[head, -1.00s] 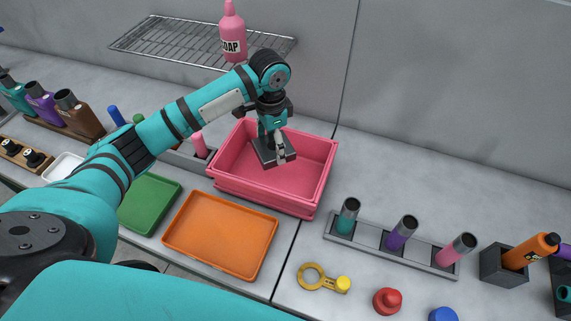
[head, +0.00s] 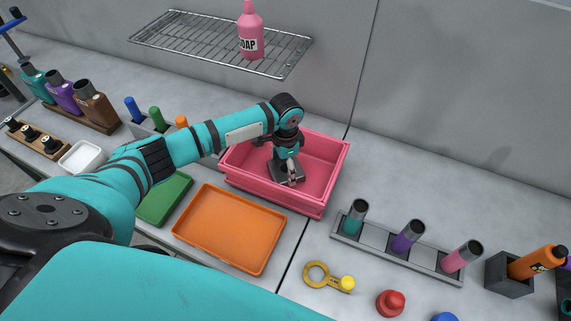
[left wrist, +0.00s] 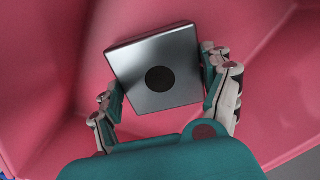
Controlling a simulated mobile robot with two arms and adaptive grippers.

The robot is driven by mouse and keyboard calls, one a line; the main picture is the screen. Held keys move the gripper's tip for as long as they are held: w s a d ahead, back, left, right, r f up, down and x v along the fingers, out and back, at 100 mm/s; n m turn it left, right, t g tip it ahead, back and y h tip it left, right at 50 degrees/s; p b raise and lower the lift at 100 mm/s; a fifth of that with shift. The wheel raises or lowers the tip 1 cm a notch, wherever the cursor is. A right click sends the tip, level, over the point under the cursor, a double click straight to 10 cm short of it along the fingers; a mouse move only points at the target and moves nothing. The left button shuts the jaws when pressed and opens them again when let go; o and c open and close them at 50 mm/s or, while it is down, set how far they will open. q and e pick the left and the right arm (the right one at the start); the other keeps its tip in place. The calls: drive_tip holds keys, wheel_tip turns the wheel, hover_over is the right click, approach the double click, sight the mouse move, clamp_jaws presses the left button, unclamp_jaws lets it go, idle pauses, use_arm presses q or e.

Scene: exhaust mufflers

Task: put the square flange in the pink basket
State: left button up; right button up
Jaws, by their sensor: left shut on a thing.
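The square flange (left wrist: 132,68) is a grey metal plate with a dark round hole in its middle. My left gripper (left wrist: 163,88) is shut on it, with one finger at each side. In the head view the left gripper (head: 290,172) is down inside the pink basket (head: 333,180), and the flange (head: 280,178) shows low between the walls. Pink basket surface surrounds the flange in the left wrist view. I cannot tell whether the flange touches the basket floor. My right gripper is not in view.
An orange tray (head: 228,229) and a green tray (head: 165,199) lie in front of the basket. A rack (head: 398,251) with three capped tubes stands to the right. A wire shelf (head: 200,38) with a pink soap bottle (head: 250,35) is behind.

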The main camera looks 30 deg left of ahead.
sight(285, 169)
use_arm(q)
drive_tip(key=shift+r, duration=0.1)
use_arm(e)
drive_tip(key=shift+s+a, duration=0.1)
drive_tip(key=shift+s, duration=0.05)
use_arm(q)
drive_tip(key=o, duration=1.6)
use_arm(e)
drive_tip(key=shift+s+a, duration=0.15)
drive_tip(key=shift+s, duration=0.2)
use_arm(q)
wheel_tip(285, 169, up, 12)
drive_tip(key=shift+r+b, duration=0.1)
drive_tip(key=shift+b, duration=0.8)
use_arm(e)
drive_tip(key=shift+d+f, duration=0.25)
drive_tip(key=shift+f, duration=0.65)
